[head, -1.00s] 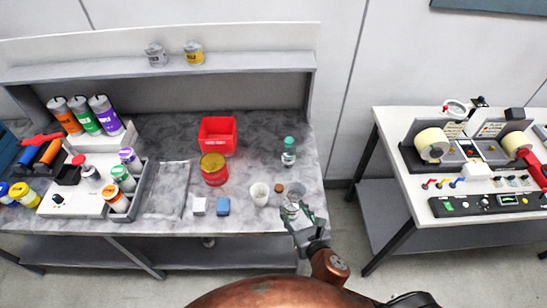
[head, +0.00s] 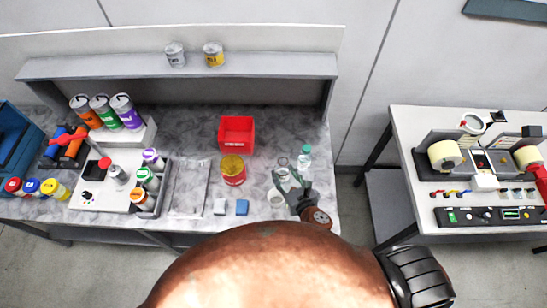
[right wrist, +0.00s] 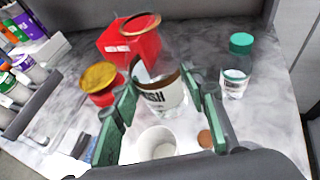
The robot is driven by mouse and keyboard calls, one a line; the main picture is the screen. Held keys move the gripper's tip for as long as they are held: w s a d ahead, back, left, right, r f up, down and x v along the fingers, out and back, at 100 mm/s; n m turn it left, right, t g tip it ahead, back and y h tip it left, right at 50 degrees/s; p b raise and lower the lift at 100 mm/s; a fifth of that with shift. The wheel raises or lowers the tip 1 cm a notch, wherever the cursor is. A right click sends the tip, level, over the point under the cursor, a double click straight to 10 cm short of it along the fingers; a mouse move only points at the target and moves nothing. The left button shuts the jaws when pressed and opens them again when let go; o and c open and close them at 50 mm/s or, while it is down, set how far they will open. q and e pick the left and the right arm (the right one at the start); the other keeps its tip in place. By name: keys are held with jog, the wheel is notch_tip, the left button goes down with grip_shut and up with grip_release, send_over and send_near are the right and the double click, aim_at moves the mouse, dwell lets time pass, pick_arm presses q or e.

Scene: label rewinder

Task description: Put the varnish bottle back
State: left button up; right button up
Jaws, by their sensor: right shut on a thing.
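The varnish bottle (right wrist: 165,97) is clear glass with a white label ending in "ISH" and brown contents; a brownish ring shows above it. My right gripper (right wrist: 165,90) is shut on it, a green finger on each side. In the head view my right gripper (head: 288,178) is over the right end of the bench, and the bottle (head: 283,172) is partly hidden and hard to make out. A small brown cork-like disc (right wrist: 205,139) lies on the bench below the gripper. My left gripper is not in view.
A white cup (head: 277,198) stands just below the gripper. A green-capped clear bottle (head: 304,158) is close on the right. A red can (head: 233,172), red bin (head: 236,135) and small blue block (head: 242,207) are left. The shelf (head: 180,67) runs behind.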

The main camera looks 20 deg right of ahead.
jog(key=x, duration=0.3)
jog(key=shift+w+d, duration=0.25)
jog(key=w+f, duration=0.2)
jog(key=w, duration=0.1)
jog(key=w+f, duration=0.6)
jog(key=w, duration=0.1)
jog(key=shift+d+f, duration=0.2)
jog(key=shift+f, duration=0.05)
notch_tip(320, 180, down, 3)
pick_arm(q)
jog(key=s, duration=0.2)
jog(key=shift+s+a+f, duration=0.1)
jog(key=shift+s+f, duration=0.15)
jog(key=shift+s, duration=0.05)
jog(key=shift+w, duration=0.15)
pick_arm(e)
jog(key=shift+f, duration=0.1)
